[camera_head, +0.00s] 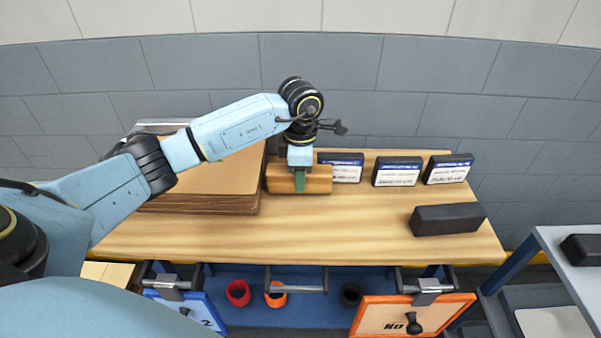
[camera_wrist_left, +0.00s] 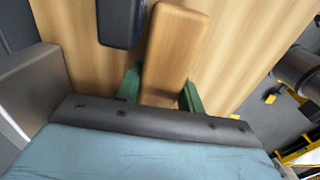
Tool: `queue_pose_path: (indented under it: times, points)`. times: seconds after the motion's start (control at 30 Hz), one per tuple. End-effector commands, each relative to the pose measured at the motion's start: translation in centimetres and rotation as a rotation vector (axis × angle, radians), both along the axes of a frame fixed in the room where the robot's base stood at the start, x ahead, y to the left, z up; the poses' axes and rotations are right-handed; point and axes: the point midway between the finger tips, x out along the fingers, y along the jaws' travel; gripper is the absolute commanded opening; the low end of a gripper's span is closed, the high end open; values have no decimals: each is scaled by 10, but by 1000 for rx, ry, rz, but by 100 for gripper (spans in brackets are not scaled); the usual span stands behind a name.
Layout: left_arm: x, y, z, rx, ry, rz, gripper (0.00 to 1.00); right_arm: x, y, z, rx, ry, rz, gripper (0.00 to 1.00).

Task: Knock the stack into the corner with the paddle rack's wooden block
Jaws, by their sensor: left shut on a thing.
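The stack of flat brown boards (camera_head: 222,180) lies on the left half of the wooden table, partly covered by my left arm. Its right edge looks slightly uneven. My left gripper (camera_head: 300,182) points down and is shut on the wooden block (camera_head: 319,180), just right of the stack. The block's left end is very close to the stack's right edge; I cannot tell if they touch. In the left wrist view the green fingers (camera_wrist_left: 160,92) grip both sides of the block (camera_wrist_left: 178,45). The corner behind the stack is mostly hidden; a grey metal edge (camera_head: 158,127) shows there. My right gripper is out of view.
Several black labelled boxes (camera_head: 397,172) stand along the table's back edge, one close behind the block. A black bar (camera_head: 447,219) lies at the right. The table's front middle (camera_head: 330,230) is clear. A blue paddle (camera_head: 190,312) and an orange paddle (camera_head: 415,318) are below the front edge.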

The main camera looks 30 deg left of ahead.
Motion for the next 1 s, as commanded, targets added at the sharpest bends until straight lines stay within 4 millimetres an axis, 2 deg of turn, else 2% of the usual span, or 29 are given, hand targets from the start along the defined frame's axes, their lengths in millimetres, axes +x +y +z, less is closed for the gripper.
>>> queue_pose_path:
  times: [1.0]
  points:
    - [-14,24,1,1,0,1,7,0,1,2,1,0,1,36]
